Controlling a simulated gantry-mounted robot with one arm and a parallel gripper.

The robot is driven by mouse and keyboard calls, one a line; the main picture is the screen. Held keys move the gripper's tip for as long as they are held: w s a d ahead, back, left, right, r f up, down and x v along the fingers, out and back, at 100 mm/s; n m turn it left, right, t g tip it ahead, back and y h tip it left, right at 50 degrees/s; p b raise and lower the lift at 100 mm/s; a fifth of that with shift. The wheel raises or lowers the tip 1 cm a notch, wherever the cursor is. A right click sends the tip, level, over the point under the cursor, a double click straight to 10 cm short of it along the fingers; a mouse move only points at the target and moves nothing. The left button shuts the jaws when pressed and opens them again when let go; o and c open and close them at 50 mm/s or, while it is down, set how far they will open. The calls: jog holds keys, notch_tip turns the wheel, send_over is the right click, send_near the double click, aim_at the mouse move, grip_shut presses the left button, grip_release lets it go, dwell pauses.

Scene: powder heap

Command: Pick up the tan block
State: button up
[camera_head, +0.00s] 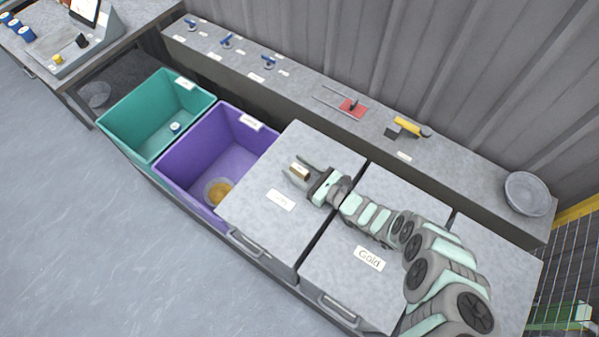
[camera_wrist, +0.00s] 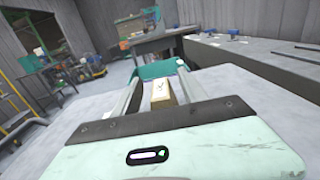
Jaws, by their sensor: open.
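The tan block (camera_head: 300,172) is small, with a pale top and darker brown sides. It sits on the grey lid with the left label, near that lid's middle. My gripper (camera_head: 298,171) is open, with one finger on either side of the block. In the wrist view the block (camera_wrist: 162,92) lies between the two fingers of my gripper (camera_wrist: 156,84). Its near end is partly hidden by the gripper body. I cannot tell whether either finger touches it.
Left of the lid are an open purple bin (camera_head: 193,160) holding a bowl (camera_head: 218,191) and an open teal bin (camera_head: 130,118). A lid labelled Gold (camera_head: 345,290) is to the right. A ledge (camera_head: 300,92) with blue valves and tools runs behind. A grey bowl (camera_head: 527,194) stands at far right.

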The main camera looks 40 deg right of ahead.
jog(key=shift+w+a, duration=0.1)
jog(key=shift+w, duration=1.05)
jog(key=shift+c, duration=0.4)
grip_shut()
